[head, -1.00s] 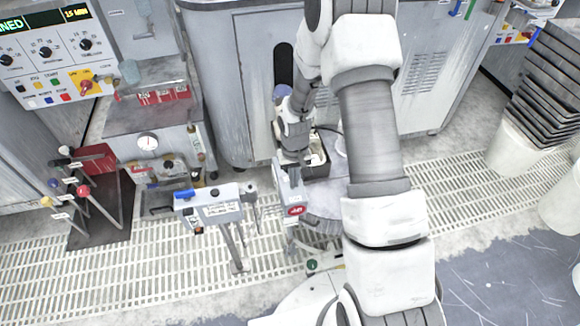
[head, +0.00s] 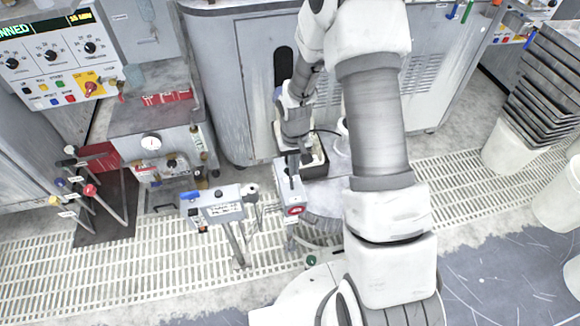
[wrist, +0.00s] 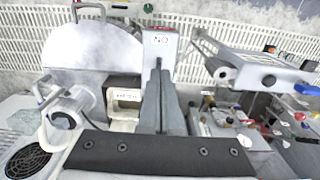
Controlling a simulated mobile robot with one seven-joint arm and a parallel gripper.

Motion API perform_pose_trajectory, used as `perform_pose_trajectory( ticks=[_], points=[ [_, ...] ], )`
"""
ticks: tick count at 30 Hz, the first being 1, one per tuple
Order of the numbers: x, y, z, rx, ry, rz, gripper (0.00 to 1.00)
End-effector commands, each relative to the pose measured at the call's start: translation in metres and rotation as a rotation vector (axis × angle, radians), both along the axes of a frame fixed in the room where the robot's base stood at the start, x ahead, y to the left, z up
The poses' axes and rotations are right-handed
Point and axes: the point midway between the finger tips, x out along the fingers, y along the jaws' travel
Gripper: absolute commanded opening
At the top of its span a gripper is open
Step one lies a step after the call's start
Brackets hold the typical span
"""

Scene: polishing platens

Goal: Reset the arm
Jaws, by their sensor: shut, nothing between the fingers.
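My arm reaches down from the top of the head view, with my gripper (head: 293,168) pointing down beside a grey post-like box with a red label (head: 291,197). In the wrist view my gripper (wrist: 158,72) shows as two dark fingers closed together, with nothing between them. The fingers overlap the grey box (wrist: 160,42) in that view; whether they touch it I cannot tell.
A round grey platen (wrist: 95,72) and a white device (wrist: 123,97) lie left of the fingers in the wrist view. A grey control box on a stand (head: 212,205) is left of my gripper. Stacked dark trays (head: 550,85) stand at the right. The slatted floor is partly clear.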

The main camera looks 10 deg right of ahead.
Motion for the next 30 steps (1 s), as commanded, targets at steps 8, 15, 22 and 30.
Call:
perform_pose_trajectory(
  ticks=[8,15,22,30],
  points=[
    [0.000,0.000,-0.001,0.000,0.001,0.000,0.00],
    [0.001,0.000,0.010,-0.003,-0.008,0.000,0.00],
    [0.000,-0.004,0.095,-0.022,-0.074,0.001,0.00],
    [-0.022,-0.008,0.210,-0.043,-0.169,-0.001,0.00]
  ],
)
